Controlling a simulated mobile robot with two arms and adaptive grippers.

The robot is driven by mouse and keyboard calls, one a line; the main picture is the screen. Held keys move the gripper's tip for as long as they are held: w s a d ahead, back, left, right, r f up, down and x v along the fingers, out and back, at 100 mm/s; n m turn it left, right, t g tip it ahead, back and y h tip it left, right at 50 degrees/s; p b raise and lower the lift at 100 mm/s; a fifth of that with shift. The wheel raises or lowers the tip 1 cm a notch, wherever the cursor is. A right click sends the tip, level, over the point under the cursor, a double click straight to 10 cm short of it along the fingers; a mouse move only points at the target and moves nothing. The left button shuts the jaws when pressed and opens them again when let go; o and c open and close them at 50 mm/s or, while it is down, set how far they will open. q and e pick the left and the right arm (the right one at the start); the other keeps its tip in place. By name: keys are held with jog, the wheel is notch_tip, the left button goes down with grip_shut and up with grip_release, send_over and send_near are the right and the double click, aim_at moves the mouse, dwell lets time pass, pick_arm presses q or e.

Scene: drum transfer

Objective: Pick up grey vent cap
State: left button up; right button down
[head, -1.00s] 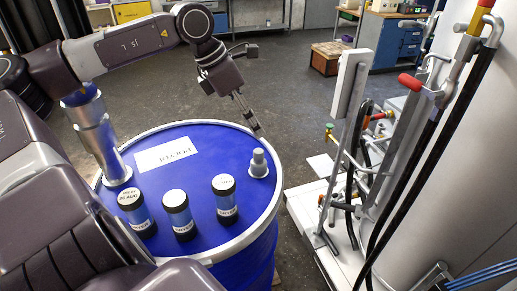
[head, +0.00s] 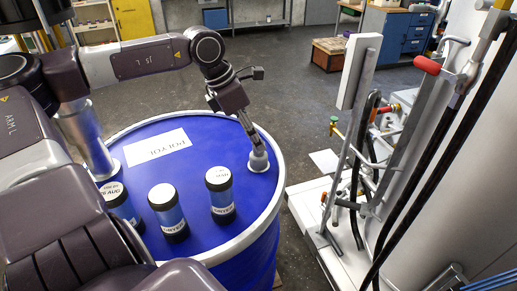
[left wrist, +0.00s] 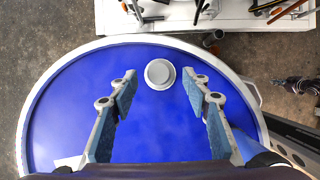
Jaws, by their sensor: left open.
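The grey vent cap (head: 259,164) stands upright on the blue drum lid (head: 190,225), near its right rim. In the left wrist view the round cap (left wrist: 160,74) shows from above, between the two fingertips and slightly past them. My left gripper (head: 256,143) is open and points down at the cap, its fingers hiding the cap's upper part in the head view. In the left wrist view, blue floor of lid shows between each finger and the cap, so I see no contact. My right gripper is not in view.
Three blue-and-black labelled canisters (head: 168,212) stand on the near part of the lid. A white label (head: 156,147) lies behind them, and a metal post (head: 84,140) rises at the left. A white stand with hoses (head: 322,222) is right of the drum.

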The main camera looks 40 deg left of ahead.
pick_arm(q)
jog(key=shift+p+x, duration=0.4)
jog(key=shift+x, duration=1.5)
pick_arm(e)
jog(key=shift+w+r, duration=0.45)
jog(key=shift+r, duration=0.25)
pick_arm(q)
jog(key=shift+c, duration=0.3)
jog(key=shift+w, duration=0.1)
grip_shut()
jog(key=shift+r, duration=0.1)
